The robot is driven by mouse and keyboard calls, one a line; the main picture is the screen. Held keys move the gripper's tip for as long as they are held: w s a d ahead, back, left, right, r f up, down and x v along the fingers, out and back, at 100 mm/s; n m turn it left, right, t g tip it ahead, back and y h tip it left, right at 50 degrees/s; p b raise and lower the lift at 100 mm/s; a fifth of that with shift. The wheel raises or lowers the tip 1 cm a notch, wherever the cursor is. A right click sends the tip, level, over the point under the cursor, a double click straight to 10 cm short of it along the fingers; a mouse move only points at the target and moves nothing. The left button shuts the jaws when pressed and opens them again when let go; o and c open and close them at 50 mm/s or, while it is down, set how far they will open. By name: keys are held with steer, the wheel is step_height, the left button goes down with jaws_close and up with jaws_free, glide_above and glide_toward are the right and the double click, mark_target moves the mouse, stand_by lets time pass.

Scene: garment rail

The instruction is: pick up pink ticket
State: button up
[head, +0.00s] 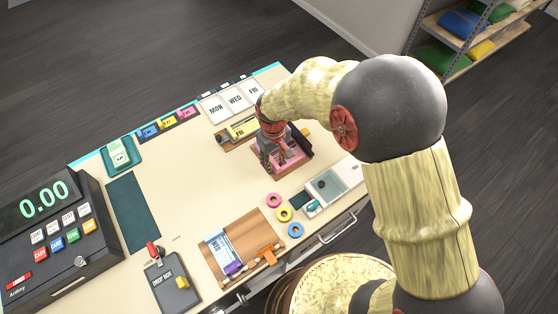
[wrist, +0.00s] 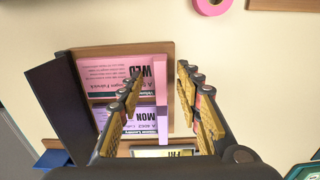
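The pink ticket (wrist: 105,80), marked WED, lies in a wooden tray (wrist: 150,48) beside a purple ticket (wrist: 128,117) marked MON. In the head view the pink ticket (head: 292,157) shows partly below my gripper (head: 275,157). In the wrist view my gripper (wrist: 160,88) is open over the tray. Its left finger overlaps the tickets and its right finger is near the tray's right edge. The ticket's WED end shows between the fingers. I cannot tell whether a finger touches it.
A yellow FRI ticket (head: 241,129) sits in a holder behind the tray. Pink (head: 274,200), yellow (head: 284,214) and blue (head: 295,230) rings lie in front. A grey device (head: 332,187) stands right. A cash register (head: 55,235) and drop box (head: 173,287) are left.

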steer(key=shift+f, duration=0.1)
steer(key=shift+c, duration=1.3)
steer(key=c, duration=0.6)
steer(key=shift+r, duration=0.65)
step_height(320, 180, up, 2)
steer(key=shift+s+r, duration=0.1)
steer(key=shift+r, duration=0.05)
steer(key=s+r, duration=0.3)
steer(key=s, duration=0.1)
steer(key=s+d+r+p, duration=0.1)
steer(key=s+r, duration=0.2)
steer(key=s, duration=0.2)
steer(key=s+d+r, duration=0.1)
steer(key=s+r, duration=0.2)
steer(key=s, duration=0.1)
steer(key=shift+s+d+r, duration=0.1)
steer(key=shift+s+r, duration=0.1)
steer(key=shift+s, duration=0.15)
